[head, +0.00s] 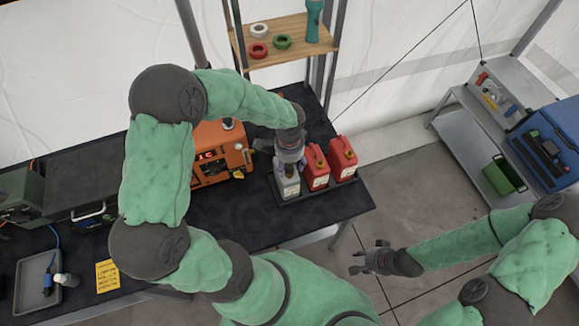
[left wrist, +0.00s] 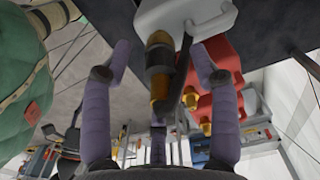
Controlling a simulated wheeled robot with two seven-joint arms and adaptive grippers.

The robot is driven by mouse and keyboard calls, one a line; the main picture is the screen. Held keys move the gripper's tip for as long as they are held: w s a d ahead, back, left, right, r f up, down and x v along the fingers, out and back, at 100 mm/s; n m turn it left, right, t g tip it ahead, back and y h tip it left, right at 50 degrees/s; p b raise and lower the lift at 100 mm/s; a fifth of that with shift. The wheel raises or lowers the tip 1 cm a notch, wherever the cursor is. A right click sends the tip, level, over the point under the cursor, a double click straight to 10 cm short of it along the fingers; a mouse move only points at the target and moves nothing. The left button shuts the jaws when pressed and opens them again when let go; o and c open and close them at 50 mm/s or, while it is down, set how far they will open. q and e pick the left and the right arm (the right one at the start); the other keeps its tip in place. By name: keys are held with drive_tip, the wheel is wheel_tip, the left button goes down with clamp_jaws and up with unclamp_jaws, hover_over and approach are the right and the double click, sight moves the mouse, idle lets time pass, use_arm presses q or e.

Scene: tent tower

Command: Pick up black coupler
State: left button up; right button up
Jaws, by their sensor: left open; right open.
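A dark cylindrical piece with brass-coloured ends, which looks like the black coupler (left wrist: 160,66), shows in the left wrist view against the grey can (left wrist: 200,14). My left gripper (left wrist: 160,85) is open, with its purple fingers spread on both sides of this piece; I cannot tell if they touch it. In the head view my left gripper (head: 289,164) is right above the grey can (head: 288,187), and the coupler cannot be made out there. My right gripper (head: 360,260) is open and empty, over the floor right of the table.
Two red cans (head: 316,166) (head: 343,158) stand close beside the grey can in a black tray (head: 318,188). An orange generator (head: 218,150) is on its left. A wooden shelf (head: 290,48) rises behind. The table's front right (head: 330,205) is clear.

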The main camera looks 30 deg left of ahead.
use_arm(q)
drive_tip(key=shift+w+f, duration=0.1)
drive_tip(key=shift+f, duration=0.55)
drive_tip(key=c, duration=1.2)
drive_tip(key=shift+r, duration=0.1)
